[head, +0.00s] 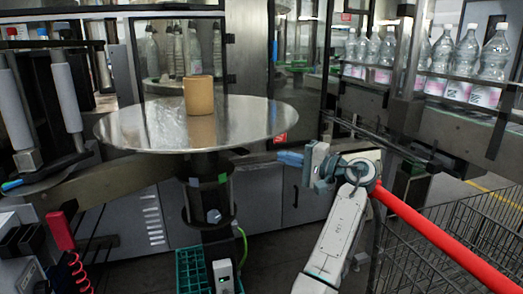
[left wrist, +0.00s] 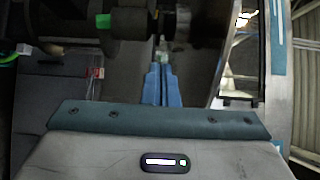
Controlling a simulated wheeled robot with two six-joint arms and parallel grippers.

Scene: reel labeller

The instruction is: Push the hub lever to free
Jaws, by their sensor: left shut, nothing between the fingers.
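A round metal turntable (head: 150,133) stands on a dark column, the hub (head: 207,203), with small green marks on it. I cannot clearly make out the hub lever or its position. My left gripper (head: 280,157) is shut and empty, its blue fingers pointing left, to the right of the hub and just below the disc's right edge level. In the left wrist view the shut blue fingers (left wrist: 162,80) point up the picture towards dark round machine parts with a green patch (left wrist: 103,21). No contact shows. My right gripper is in neither view.
A tan core (head: 199,95) stands on the turntable. White rollers (head: 66,97) are at left, with a red handle (head: 60,231) on a coiled cord below. A green crate (head: 189,272) is under the hub. A red bar (head: 440,240) and wire basket (head: 445,262) are at right.

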